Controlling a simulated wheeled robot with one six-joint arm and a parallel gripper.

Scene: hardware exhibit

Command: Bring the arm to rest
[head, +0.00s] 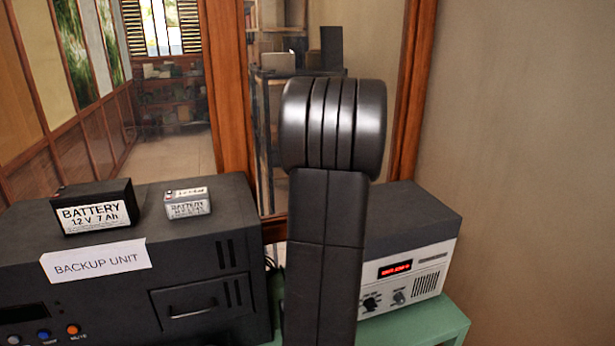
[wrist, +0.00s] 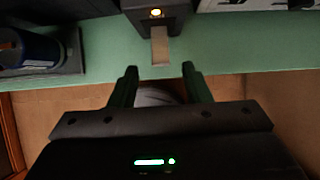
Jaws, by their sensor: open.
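My gripper (wrist: 160,88) shows in the wrist view with its two dark fingers apart and nothing between them. It is over the front edge of the green table (wrist: 230,62), with floor visible below. In the head view my arm stands upright in the middle, and my gripper is not visible there. The arm hides part of the grey device behind it.
A black backup unit (head: 110,290) carries a black battery (head: 95,207) and a smaller grey battery (head: 187,202). A grey device (head: 415,265) with a red display stands on the green table at right. In the wrist view, a dark box (wrist: 155,25) with a lit yellow button and a blue cylinder (wrist: 25,48) are near.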

